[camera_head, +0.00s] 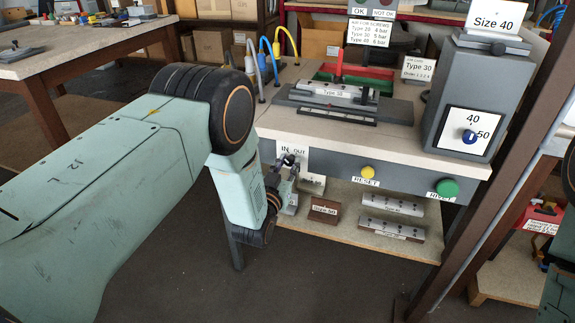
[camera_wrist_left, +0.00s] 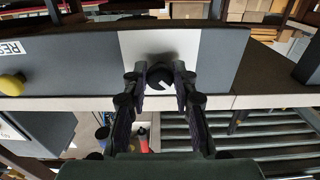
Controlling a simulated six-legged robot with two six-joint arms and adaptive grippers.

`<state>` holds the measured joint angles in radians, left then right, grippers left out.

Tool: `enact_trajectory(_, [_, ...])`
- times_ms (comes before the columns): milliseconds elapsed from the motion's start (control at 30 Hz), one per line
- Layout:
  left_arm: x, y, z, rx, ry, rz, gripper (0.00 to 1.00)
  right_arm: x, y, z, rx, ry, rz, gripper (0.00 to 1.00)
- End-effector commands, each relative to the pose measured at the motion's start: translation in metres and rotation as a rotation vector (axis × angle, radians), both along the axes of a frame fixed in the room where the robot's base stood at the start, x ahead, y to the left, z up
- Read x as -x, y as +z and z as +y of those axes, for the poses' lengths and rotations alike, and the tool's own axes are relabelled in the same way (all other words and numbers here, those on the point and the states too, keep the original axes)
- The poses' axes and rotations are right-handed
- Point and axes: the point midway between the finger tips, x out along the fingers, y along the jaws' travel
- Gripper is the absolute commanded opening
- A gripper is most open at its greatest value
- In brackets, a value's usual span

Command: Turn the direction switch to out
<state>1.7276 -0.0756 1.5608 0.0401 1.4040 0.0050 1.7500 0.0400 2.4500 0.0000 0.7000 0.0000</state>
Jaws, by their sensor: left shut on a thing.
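The direction switch is a black round knob (camera_head: 289,159) on a white plate on the bench's front panel, below the printed words IN and OUT. My left gripper (camera_head: 284,168) reaches it from the front left. In the left wrist view the knob (camera_wrist_left: 160,72) sits between the two dark fingertips of my left gripper (camera_wrist_left: 161,82), which is shut on it. A white mark on the knob points to the lower right in that view. I cannot read the labels there, and the head view does not show the mark clearly. My right gripper is not in view.
A yellow RESET button (camera_head: 367,172) and a green button (camera_head: 446,187) are on the same panel. A grey box with a blue size dial (camera_head: 469,136) stands on the bench. A lower shelf (camera_head: 345,231) holds metal profiles. A brown post (camera_head: 500,165) stands at the right.

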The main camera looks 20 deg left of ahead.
Motion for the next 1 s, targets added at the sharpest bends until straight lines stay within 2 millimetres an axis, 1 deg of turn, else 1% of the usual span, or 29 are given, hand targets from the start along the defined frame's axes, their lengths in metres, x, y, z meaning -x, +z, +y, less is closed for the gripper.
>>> enact_trajectory(233, [0.0002,0.0001,0.0005,-0.029,0.001,-0.001,0.0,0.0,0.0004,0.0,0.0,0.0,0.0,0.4])
enact_trajectory(433, [0.0002,0.0001,0.0007,-0.129,0.001,-0.005,0.0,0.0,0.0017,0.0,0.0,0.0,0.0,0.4])
enact_trajectory(567, [0.0002,0.0002,0.0008,-0.234,0.001,-0.008,0.0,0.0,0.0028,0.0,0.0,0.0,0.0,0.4])
enact_trajectory(1000, [0.0001,0.0006,0.0012,-0.651,0.001,-0.023,0.0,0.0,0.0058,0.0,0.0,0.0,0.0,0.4])
